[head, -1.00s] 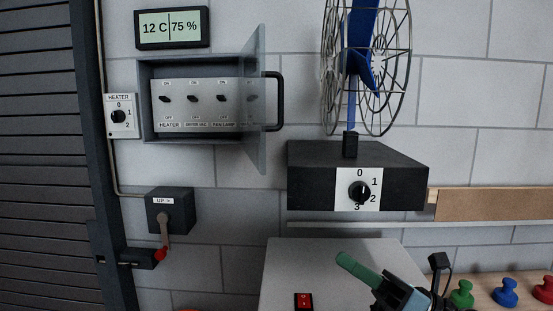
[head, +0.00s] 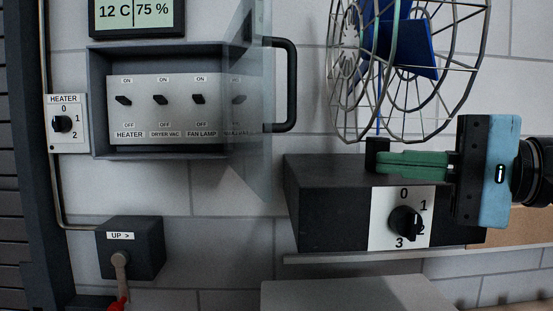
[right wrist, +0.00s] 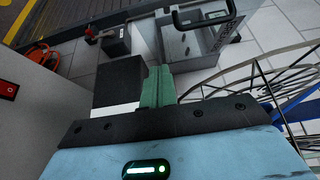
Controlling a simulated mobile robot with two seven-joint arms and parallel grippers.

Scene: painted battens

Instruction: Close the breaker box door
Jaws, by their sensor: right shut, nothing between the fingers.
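The breaker box (head: 98,100) is on the wall at the upper left of the head view, with a row of switches inside. Its clear door (head: 252,110) stands open, swung out from the box's right side, with a black handle (head: 291,85) on it. The box and handle also show at the top of the right wrist view (right wrist: 205,14). My right gripper (head: 383,164) is shut and empty, its green fingers pointing left in front of the fan's black base, right of and below the handle, apart from it. My left gripper is not in view.
A caged fan (head: 408,70) stands on a black box (head: 330,215) with a dial, right of the door. A heater dial (head: 66,124) and a lever box (head: 132,248) are at the left. Bare wall lies below the breaker box.

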